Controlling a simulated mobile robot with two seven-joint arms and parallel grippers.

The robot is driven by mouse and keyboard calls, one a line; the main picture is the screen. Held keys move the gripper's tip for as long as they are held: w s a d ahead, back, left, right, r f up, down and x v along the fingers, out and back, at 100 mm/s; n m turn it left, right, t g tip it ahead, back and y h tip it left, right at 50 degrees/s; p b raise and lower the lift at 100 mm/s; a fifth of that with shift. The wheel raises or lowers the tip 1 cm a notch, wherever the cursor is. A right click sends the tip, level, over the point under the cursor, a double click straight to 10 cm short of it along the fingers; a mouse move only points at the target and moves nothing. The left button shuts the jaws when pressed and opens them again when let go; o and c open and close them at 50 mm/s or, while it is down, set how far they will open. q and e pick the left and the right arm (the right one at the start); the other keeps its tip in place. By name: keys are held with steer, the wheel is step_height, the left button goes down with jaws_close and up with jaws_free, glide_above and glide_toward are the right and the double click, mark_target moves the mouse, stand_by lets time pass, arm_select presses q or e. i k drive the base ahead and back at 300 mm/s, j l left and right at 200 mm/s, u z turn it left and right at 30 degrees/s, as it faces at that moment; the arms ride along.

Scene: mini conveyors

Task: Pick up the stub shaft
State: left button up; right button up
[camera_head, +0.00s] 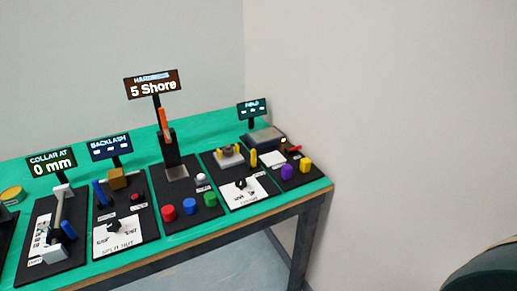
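No part is labelled as the stub shaft, and I cannot tell which small part it is. Shaft-like parts on the left stations are a pale rod (59,207) on the "COLLAR AT 0 mm" board (66,266), with a blue piece (68,230) beside it. A blue upright piece (99,193) stands on the "BACKLASH" board (140,222), next to a tan block (118,180). Short coloured cylinders in red (168,213), blue (190,207) and green (210,199) stand on the "5 Shore" board. Neither gripper is in view.
The green bench (222,125) runs along the wall, its right end near a bare wall. Two more boards at the right hold yellow (305,165) and purple (287,171) pieces. Signs stand up behind the stations. A dark green rounded object (490,272) shows at bottom right.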

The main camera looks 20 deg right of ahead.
mark_target(287, 173)
steer(key=i+z, duration=0.15)
steer(key=z, duration=1.8)
steer(key=i+j+z, duration=0.1)
steer(key=i+j, duration=0.5)
